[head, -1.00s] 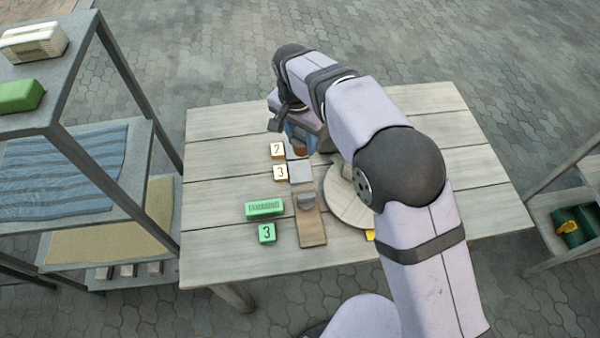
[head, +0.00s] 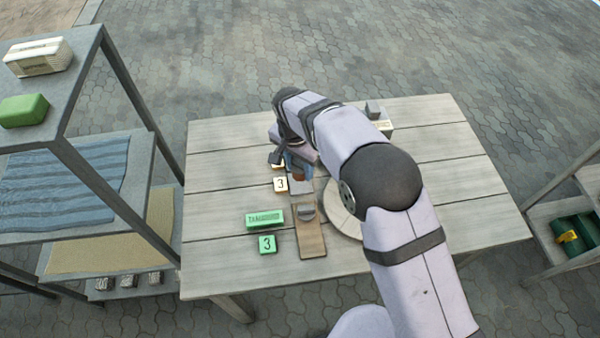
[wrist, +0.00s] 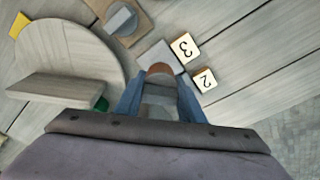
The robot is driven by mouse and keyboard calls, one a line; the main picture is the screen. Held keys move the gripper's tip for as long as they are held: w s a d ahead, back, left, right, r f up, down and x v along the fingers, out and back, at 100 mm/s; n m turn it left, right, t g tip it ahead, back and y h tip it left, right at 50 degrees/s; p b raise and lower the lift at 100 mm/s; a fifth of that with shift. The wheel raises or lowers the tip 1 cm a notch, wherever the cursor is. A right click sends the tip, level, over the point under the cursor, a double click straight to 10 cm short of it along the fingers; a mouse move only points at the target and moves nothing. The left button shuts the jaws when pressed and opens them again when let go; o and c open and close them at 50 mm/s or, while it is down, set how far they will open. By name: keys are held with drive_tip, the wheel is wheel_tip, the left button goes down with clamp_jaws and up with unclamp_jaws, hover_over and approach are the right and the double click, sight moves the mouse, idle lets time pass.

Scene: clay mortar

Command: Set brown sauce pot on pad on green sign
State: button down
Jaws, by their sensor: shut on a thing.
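My gripper (head: 298,167) has blue fingers and is shut on the brown sauce pot (wrist: 160,69), whose rounded brown edge shows between the fingers in the wrist view. The rest of the pot is mostly hidden. The pot is above or beside a grey square pad (wrist: 153,52) next to the white "3" tile (head: 281,184); I cannot tell whether they touch. The green sign (head: 264,218) with lettering lies nearer to me on the table, left of a brown board (head: 312,240) bearing a grey rounded piece (head: 305,211).
A round wooden board (head: 340,212) lies right of the brown board, partly behind my arm. Shelves (head: 75,160) stand left and another holds a green item (head: 575,235) right. The table's left side is clear.

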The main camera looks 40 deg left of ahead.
sight(300, 175)
drive_tip(key=shift+f+p, duration=0.4)
drive_tip(key=shift+f, duration=1.4)
drive_tip(key=shift+f, duration=0.1)
drive_tip(key=shift+f, duration=0.15)
drive_tip(key=c, duration=1.2)
unclamp_jaws()
drive_tip(key=r, duration=0.4)
drive_tip(key=s+r+b, duration=0.1)
drive_tip(key=r, duration=0.3)
drive_tip(key=r+b, duration=0.1)
drive_tip(key=r, duration=0.3)
drive_tip(key=shift+s+r, duration=0.25)
